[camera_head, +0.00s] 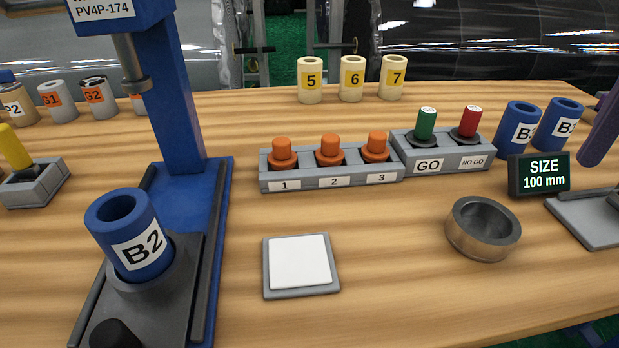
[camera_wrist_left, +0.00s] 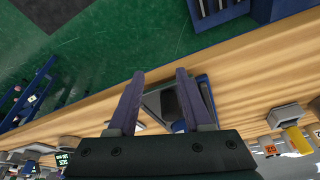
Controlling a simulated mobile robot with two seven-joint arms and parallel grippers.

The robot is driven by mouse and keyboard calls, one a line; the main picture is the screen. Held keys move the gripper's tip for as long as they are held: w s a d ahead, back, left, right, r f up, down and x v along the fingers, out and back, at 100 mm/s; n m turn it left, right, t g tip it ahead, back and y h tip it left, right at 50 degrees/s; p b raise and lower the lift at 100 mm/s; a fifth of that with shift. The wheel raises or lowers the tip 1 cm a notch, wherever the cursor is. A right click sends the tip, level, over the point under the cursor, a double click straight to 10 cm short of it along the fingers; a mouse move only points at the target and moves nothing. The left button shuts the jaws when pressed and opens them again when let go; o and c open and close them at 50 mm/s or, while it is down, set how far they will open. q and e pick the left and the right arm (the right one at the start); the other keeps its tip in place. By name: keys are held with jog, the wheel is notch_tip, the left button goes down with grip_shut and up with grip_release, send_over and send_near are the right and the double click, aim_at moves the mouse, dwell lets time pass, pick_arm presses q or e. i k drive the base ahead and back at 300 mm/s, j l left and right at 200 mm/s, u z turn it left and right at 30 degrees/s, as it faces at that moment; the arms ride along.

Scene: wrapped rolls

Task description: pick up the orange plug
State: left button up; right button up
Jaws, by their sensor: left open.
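Several wrapped rolls aside, three orange plugs stand upright in a grey holder (camera_head: 330,183) with slots labelled 1, 2 and 3. They are plug 1 (camera_head: 282,152), plug 2 (camera_head: 329,150) and plug 3 (camera_head: 376,146). I cannot tell which one is meant. My left gripper (camera_wrist_left: 160,92) shows in the left wrist view with its two purple fingers apart and nothing between them. It points at the table's edge by a dark, blue-edged fixture, and no orange plug can be made out there.
Left of the plugs stands a blue press with a blue B2 ring (camera_head: 130,236) on it. A white-topped pad (camera_head: 300,262) and a metal ring (camera_head: 483,229) lie in front. Green (camera_head: 425,123) and red (camera_head: 469,121) plugs stand right of the orange ones, near a size display (camera_head: 539,174).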

aim_at(330, 153)
jog(key=i+l+u, duration=0.15)
jog(key=u, duration=0.3)
jog(key=i+l+u, duration=0.1)
jog(key=l+u, duration=1.05)
jog(key=u, duration=0.15)
jog(key=l+u, duration=0.45)
jog(key=k+l+u, duration=0.1)
jog(key=l+u, duration=0.15)
jog(key=u, duration=0.15)
